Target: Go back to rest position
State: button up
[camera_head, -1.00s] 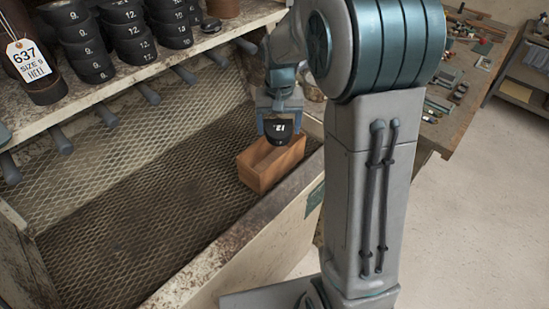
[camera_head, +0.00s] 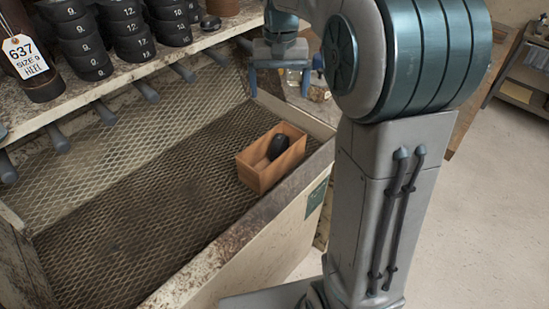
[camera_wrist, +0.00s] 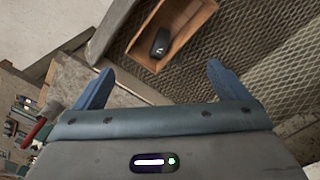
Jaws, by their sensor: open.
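My gripper (camera_head: 285,66) is open and empty, raised above and behind the wooden box in the head view. In the wrist view its two blue fingers stand wide apart (camera_wrist: 165,88), with nothing between them. A black heel piece (camera_head: 277,147) lies tilted inside the small open wooden box (camera_head: 257,180). The box sits on the mesh floor of the bin, near its front right wall. The wrist view also shows the heel piece (camera_wrist: 160,43) in the box, beyond the fingers and apart from them.
A shelf (camera_head: 110,82) holds stacks of black numbered heel pieces (camera_head: 127,30) and a dark bottle with a tag (camera_head: 26,50). Pegs stick out below the shelf. The mesh bin floor (camera_head: 150,190) is otherwise clear. A cluttered workbench shows in the wrist view (camera_wrist: 30,120).

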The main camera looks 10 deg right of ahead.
notch_tip(320, 180, up, 2)
jog(key=shift+r, duration=0.15)
dwell(0.4)
jog(key=s+f+n+t, duration=0.1)
jog(key=s+f, duration=0.3)
jog(key=s, duration=0.7)
jog(key=s+f+n+t, duration=0.1)
jog(key=s+f, duration=0.3)
jog(key=s, duration=0.7)
jog(key=shift+t, duration=0.7)
